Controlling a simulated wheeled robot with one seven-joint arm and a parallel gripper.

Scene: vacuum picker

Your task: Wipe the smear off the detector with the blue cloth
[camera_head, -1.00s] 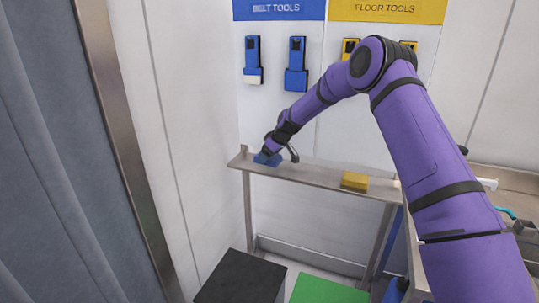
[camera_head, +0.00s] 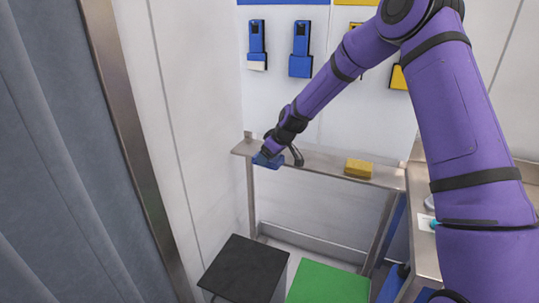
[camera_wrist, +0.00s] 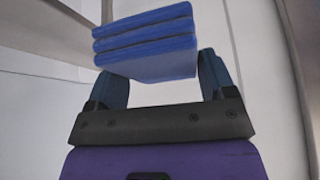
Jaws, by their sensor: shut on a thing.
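My gripper (camera_head: 268,154) is shut on the blue cloth (camera_head: 266,161), at the left end of the metal shelf. In the wrist view, the folded blue cloth (camera_wrist: 150,42) shows its stacked layers between the two fingers of my gripper (camera_wrist: 160,72). In the head view the cloth overlaps the shelf's front edge; I cannot tell whether it touches the shelf. I cannot make out a detector with a smear in these views.
The narrow metal shelf (camera_head: 318,164) carries a yellow block-like cloth (camera_head: 358,169) to the right. Blue tools (camera_head: 301,50) hang on the back wall. A black-topped box (camera_head: 244,268) and a green-topped one (camera_head: 328,286) stand below. A metal counter (camera_head: 423,255) is at right.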

